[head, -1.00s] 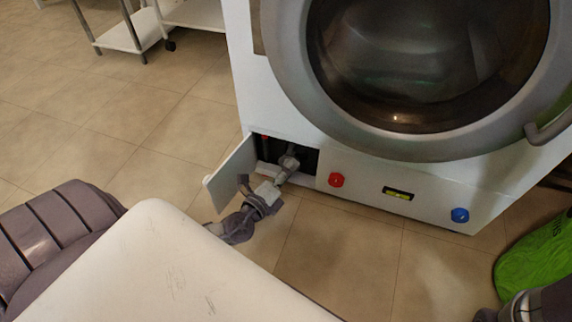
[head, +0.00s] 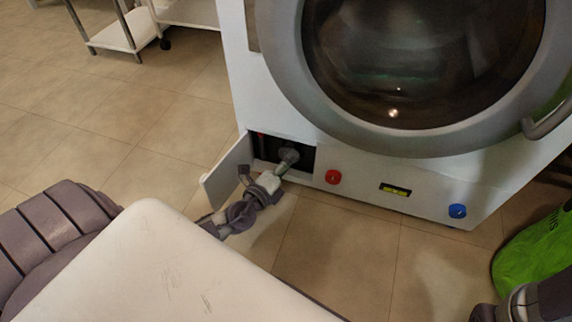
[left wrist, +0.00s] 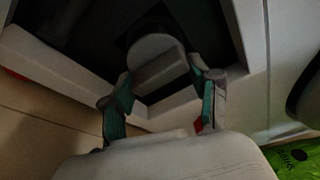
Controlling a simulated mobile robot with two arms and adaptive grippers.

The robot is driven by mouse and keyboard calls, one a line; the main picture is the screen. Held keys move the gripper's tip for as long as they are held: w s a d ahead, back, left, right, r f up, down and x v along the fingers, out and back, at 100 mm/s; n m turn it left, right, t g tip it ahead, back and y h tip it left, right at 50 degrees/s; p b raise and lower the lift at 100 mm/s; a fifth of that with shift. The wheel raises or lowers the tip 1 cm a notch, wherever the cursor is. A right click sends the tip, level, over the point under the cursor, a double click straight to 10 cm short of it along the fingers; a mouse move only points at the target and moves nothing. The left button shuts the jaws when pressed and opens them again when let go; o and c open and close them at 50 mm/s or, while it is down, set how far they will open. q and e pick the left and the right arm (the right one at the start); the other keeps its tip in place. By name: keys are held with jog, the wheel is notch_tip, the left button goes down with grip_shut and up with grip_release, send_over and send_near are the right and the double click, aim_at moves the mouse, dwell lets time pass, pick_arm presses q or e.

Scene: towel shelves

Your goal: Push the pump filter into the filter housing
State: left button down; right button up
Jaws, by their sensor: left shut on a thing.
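The pump filter (head: 289,154) is a grey round-ended piece at the mouth of the dark filter housing opening (head: 265,148), low on the front of the white washing machine. My left gripper (head: 283,166) is shut on it, reaching from the front. In the left wrist view the filter (left wrist: 155,58) shows as a pale disc with a grip bar between the two fingers of my left gripper (left wrist: 160,78). The dark opening (left wrist: 85,50) lies behind it. How deep the filter sits is hidden. My right gripper is not in view; only part of my right arm shows at the lower right.
The open white flap (head: 228,172) stands just left of my left gripper. A red knob (head: 333,177), a level (head: 396,190) and a blue knob (head: 457,211) are on the machine's lower front. A green bag (head: 535,250) lies at the right.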

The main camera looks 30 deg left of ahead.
pick_arm(q)
jog(key=shift+w+a, duration=0.2)
jog(key=shift+w, duration=0.55)
jog(key=shift+w+a, duration=0.15)
jog(key=shift+w, duration=0.55)
jog(key=shift+c, duration=1)
grip_release()
jog(key=s+r, duration=0.1)
jog(key=s, duration=1.1)
jog(key=shift+a, duration=0.1)
